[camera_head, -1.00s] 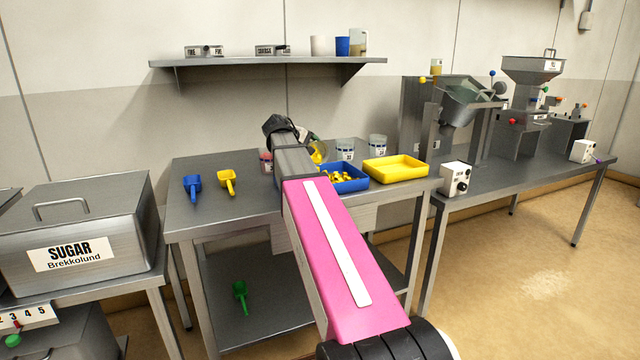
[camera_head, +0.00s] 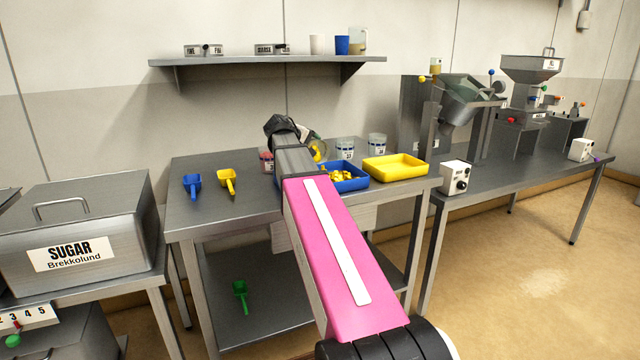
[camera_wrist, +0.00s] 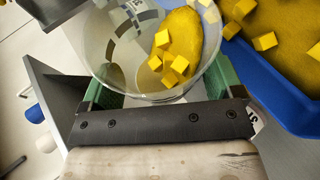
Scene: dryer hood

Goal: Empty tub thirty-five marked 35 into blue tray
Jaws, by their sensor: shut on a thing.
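My gripper (camera_wrist: 160,85) is shut on a clear tub (camera_wrist: 98,45), with its green finger pads on either side of the wall. The tub is tilted, and yellow powder and several yellow cubes lie inside it near the mouth. Its label is seen from behind and I cannot read the number. In the head view the tub (camera_head: 317,150) is just beyond my wrist, above the left back of the blue tray (camera_head: 352,186). The blue tray also shows in the wrist view (camera_wrist: 262,85), holding yellow powder and cubes. My arm hides part of the tray.
Two labelled tubs (camera_head: 345,149) (camera_head: 377,144) stand behind the trays, and a reddish tub (camera_head: 266,161) stands left of my wrist. A yellow tray (camera_head: 396,168) is right of the blue one. Blue (camera_head: 192,185) and yellow (camera_head: 228,180) scoops lie at left. A shelf (camera_head: 270,62) hangs above.

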